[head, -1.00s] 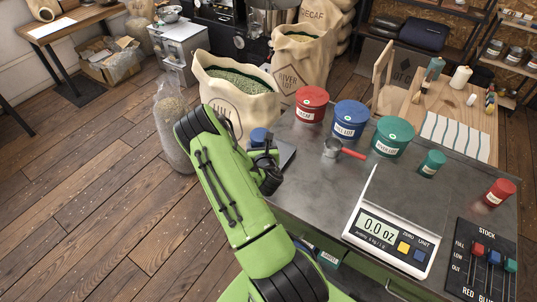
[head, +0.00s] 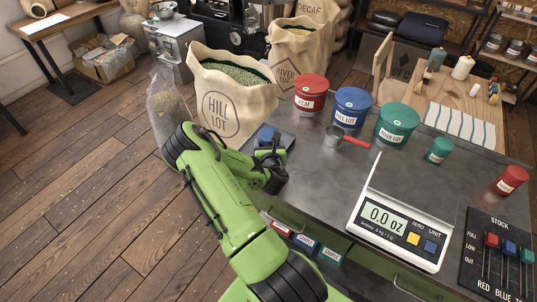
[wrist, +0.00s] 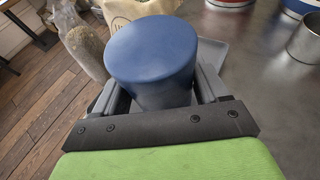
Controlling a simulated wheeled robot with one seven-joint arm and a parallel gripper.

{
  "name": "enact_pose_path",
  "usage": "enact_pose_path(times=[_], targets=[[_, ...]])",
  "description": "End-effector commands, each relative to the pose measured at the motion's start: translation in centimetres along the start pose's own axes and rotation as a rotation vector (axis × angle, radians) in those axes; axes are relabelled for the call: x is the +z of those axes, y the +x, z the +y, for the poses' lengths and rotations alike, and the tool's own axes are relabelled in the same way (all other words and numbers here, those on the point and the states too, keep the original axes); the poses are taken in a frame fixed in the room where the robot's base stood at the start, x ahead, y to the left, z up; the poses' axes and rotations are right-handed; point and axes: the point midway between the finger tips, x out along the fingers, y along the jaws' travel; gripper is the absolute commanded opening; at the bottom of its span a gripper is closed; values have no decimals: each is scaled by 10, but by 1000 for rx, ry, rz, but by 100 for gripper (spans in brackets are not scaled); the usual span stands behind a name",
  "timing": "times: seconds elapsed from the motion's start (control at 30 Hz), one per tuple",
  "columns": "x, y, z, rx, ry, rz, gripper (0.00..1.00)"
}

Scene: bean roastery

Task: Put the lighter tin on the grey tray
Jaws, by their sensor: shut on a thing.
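A small blue tin (head: 266,133) is between the fingers of my gripper (head: 268,158), at the table's left corner. In the wrist view the blue tin (wrist: 152,58) stands upright between the two fingers, which are shut on it. The grey tray (head: 288,139) is under or just behind the tin; its rim (wrist: 213,52) shows right of the tin in the wrist view. I cannot tell whether the tin touches it. A small green tin (head: 438,151) and a small red tin (head: 511,180) stand on the right of the table. Which tin is lighter does not show.
A slider panel (head: 497,265) is at right. A bean sack (head: 232,98) stands behind my arm.

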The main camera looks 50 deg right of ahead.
Motion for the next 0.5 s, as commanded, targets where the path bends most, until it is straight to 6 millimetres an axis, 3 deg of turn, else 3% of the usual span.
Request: enact_pose_path(times=[0.03, 0.07, 0.4, 0.43, 0.5], targets=[[-14, 5, 0, 0, 1, -1, 35], [-16, 6, 0, 0, 0, 0, 35], [-17, 6, 0, 1, -1, 1, 35], [-16, 6, 0, 0, 0, 2, 78], [-15, 5, 0, 0, 0, 1, 88]])
